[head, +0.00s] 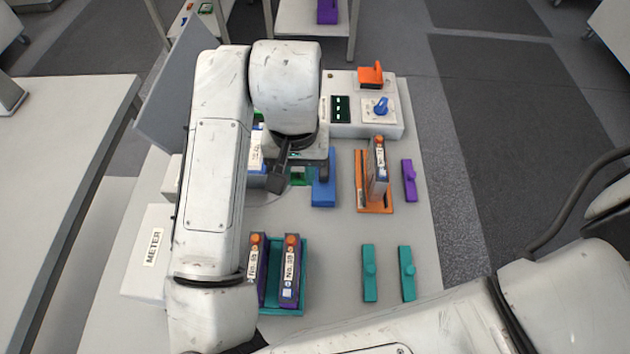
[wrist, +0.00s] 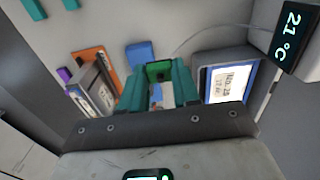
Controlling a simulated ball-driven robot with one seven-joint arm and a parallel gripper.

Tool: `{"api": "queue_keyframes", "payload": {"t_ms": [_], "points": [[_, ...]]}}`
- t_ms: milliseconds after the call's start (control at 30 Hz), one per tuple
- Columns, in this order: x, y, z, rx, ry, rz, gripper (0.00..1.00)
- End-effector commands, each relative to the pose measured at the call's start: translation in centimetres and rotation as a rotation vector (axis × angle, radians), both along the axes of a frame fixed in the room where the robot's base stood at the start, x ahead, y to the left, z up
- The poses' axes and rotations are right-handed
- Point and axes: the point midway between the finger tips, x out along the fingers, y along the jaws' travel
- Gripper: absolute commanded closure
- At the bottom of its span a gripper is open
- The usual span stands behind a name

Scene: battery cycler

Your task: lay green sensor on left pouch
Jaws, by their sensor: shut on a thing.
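My gripper (head: 300,179) is shut on the green sensor (wrist: 158,71), which sits between its teal fingers in the wrist view. The sensor shows as a small green patch (head: 298,173) below my wrist in the head view. A pouch with a white label and blue edge (wrist: 229,82) lies beside the gripper, to its right in the wrist view. In the head view this pouch (head: 256,150) is left of the gripper and partly hidden by my arm. A white and blue surface shows between the fingers; I cannot tell what it is. The sensor appears apart from the labelled pouch.
A blue block (head: 323,188) stands right of the gripper. An orange rack (head: 374,207) holds an upright cell (head: 377,165). A teal rack (head: 304,272) holds cells nearer me. A thin cable curves across the table.

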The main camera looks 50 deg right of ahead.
Motion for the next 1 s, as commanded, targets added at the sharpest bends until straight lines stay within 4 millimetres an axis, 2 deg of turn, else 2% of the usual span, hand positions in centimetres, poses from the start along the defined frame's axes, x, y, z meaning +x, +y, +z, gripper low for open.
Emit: {"api": "queue_keyframes", "payload": {"t_ms": [33,200,600,800,1000], "points": [[1.5,-0.3,0.3,0.001,0.001,0.003,0.99],[6.2,-1.3,0.1,-0.003,-0.004,0.008,0.99],[15.5,-3.0,-0.9,-0.001,-0.003,0.005,0.99],[18.2,-3.6,-1.6,0.005,0.003,-0.002,0.99],[19.2,-3.8,-2.1,0.006,0.006,-0.007,0.99]]}}
